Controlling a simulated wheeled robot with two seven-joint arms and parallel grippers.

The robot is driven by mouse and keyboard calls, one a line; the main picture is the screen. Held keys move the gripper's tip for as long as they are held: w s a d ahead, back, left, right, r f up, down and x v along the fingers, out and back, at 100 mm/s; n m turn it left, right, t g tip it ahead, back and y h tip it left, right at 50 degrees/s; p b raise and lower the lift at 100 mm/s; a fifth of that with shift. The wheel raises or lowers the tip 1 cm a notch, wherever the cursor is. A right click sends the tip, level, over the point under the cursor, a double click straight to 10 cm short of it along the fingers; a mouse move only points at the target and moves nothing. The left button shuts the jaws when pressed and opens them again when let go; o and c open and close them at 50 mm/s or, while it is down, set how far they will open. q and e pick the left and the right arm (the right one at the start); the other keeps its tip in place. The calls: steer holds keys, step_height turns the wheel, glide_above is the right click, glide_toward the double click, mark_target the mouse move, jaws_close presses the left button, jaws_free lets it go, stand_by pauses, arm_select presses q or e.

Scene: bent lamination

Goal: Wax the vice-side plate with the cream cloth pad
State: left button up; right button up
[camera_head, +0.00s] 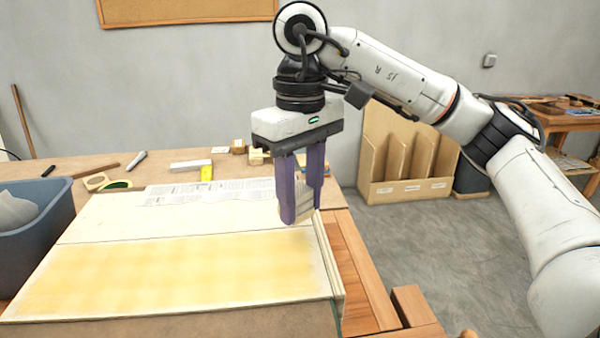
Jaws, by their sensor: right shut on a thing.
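My right gripper (302,206) points down with its purple fingers shut on the cream cloth pad (312,211). The fingers partly hide the pad. It is low over the right end of the pale plates, near their edge; I cannot tell whether it touches. The near plate (170,278) has a patchy yellow coat over most of its face, with paler margins. The far plate (150,218) behind it is plain cream, and a thin dark line parts the two. My left gripper is not in view.
A wooden vice (358,272) stands along the bench's right side. A newspaper sheet (215,190) lies behind the plates. A blue-grey tub (38,230) stands at left. A slotted wooden rack (405,158) stands on the floor beyond.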

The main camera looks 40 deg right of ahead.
steer(key=shift+r, duration=1.7)
steer(key=shift+f, duration=0.1)
